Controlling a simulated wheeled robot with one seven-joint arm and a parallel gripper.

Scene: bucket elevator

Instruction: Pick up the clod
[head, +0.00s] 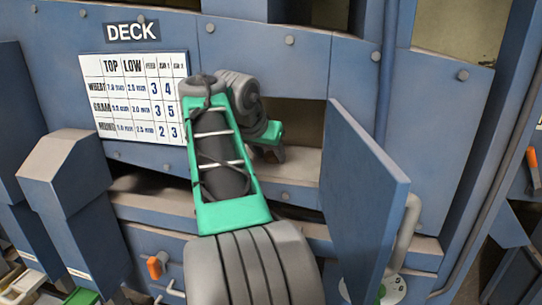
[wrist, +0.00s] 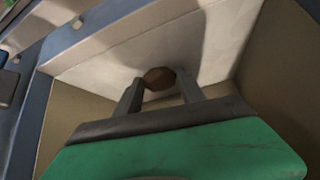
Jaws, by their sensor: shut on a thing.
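The clod (wrist: 160,78) is a small brown lump between the fingertips of my gripper (wrist: 160,88) in the wrist view. The gripper is shut on it, inside a pale-walled recess. In the head view my gripper (head: 279,152) reaches into the open hatch of the blue machine, and its fingers are partly hidden by the arm. The clod cannot be seen in the head view.
The blue hatch door (head: 360,200) stands open just right of my arm. The hatch ledge (head: 300,185) lies below the gripper. A white chart (head: 130,90) under a DECK sign (head: 132,31) is on the panel at left. Blue chutes (head: 70,180) stand at lower left.

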